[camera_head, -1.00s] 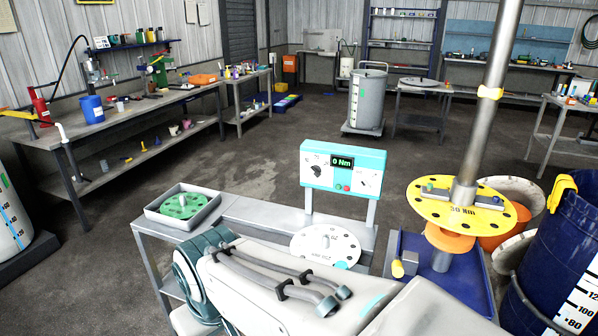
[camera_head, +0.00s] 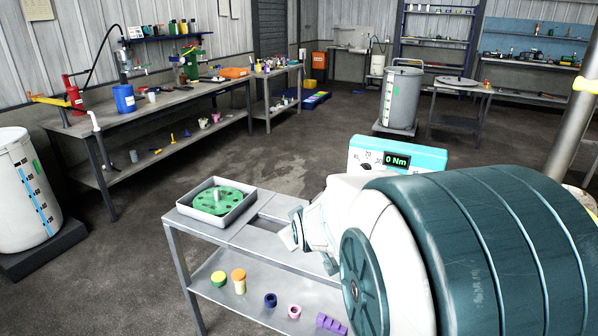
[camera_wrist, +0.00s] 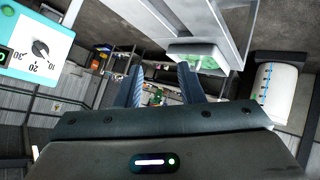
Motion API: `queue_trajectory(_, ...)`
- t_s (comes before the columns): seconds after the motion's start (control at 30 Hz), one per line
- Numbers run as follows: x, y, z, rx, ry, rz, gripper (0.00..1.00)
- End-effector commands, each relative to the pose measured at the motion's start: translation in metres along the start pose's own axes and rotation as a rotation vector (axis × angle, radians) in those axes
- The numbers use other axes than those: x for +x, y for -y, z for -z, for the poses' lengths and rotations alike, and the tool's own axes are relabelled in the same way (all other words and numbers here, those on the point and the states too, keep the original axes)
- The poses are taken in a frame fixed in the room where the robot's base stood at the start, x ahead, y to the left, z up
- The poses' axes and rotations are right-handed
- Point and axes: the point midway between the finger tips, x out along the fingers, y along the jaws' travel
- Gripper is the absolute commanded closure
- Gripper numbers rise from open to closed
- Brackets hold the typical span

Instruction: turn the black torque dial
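The display (camera_head: 397,161) reads 0 Nm. In the wrist view, the dial (camera_wrist: 40,47) shows at the upper left as a black knob on a white face marked 10, 20 and 30, tipped over by the camera's roll. My gripper (camera_wrist: 161,68) is open, its two dark fingers apart with nothing between them. The dial lies to the left of the fingers in that view, not between them. My fingertips are not clear in the head view.
A tray (camera_head: 243,208) with a green perforated disc sits on the grey bench (camera_head: 262,233) left of the box. A lower shelf (camera_head: 255,312) holds several small coloured parts. A metal column (camera_head: 577,125) stands at the right. Open floor lies left of the bench.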

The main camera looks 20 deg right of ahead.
Motion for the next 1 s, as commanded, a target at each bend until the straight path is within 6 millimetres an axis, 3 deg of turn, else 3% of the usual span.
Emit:
queue_trajectory(0.03,0.022,-0.012,-0.006,-0.02,-0.038,-0.039,0.65)
queue_trajectory(0.1,0.043,-0.031,-0.005,-0.062,-0.108,-0.101,0.65)
queue_trajectory(0.4,0.104,-0.117,-0.027,-0.214,-0.36,-0.432,0.65)
queue_trajectory(0.63,0.113,-0.169,-0.06,-0.289,-0.464,-0.69,0.65)
queue_trajectory(0.8,0.11,-0.186,-0.073,-0.313,-0.494,-0.791,0.65)
queue_trajectory(1.0,0.115,-0.198,-0.067,-0.319,-0.501,-0.816,0.65)
